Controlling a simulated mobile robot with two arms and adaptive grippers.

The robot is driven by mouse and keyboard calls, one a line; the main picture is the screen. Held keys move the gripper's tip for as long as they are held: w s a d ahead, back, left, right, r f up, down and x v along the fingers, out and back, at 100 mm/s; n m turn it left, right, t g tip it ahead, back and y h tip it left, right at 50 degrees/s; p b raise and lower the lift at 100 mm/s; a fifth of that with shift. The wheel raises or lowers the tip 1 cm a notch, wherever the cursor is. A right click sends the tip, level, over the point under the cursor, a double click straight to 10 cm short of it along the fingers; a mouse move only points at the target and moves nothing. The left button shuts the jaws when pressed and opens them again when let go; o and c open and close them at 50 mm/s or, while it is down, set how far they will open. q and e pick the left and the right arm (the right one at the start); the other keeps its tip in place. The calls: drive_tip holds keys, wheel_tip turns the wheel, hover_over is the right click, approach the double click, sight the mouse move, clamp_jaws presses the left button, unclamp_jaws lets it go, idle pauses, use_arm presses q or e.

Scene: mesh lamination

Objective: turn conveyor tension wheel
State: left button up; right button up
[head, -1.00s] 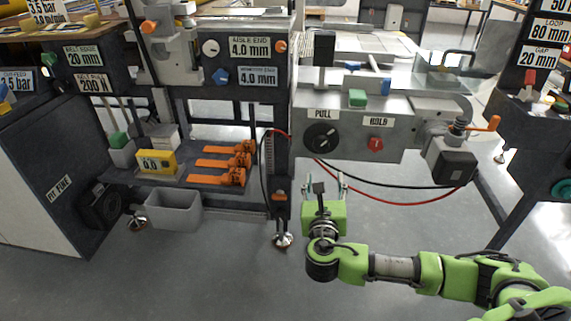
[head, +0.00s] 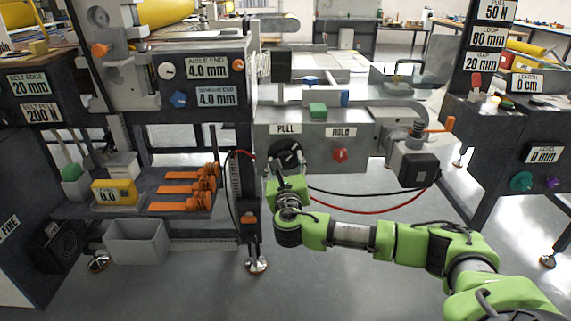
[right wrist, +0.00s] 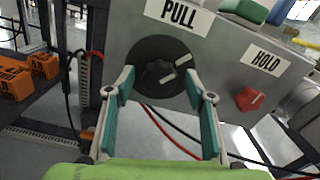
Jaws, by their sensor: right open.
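A round black dial with a raised knob (head: 288,152) sits under a PULL label on the grey front panel (head: 315,155). No wheel is labelled as conveyor tension. My right gripper (head: 285,165) is open just in front of the dial, partly covering its lower part in the head view. In the right wrist view, the knob (right wrist: 160,75) with its white mark shows between the teal-padded fingers of the gripper (right wrist: 160,82). The fingertips overlap the dial's rim in the picture; I cannot tell whether they touch it. My left gripper is out of view.
A red HOLD knob (head: 340,155) sits right of the dial, and a motor-like block with an orange crank (head: 440,125) further right. Black and red hoses (head: 390,208) hang below the panel. Orange tools (head: 190,187) lie on the left shelf.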

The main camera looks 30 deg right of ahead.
drive_tip(key=shift+w+d, duration=0.25)
drive_tip(key=shift+w, duration=0.15)
drive_tip(key=c, duration=1.1)
drive_tip(key=shift+m, duration=0.4)
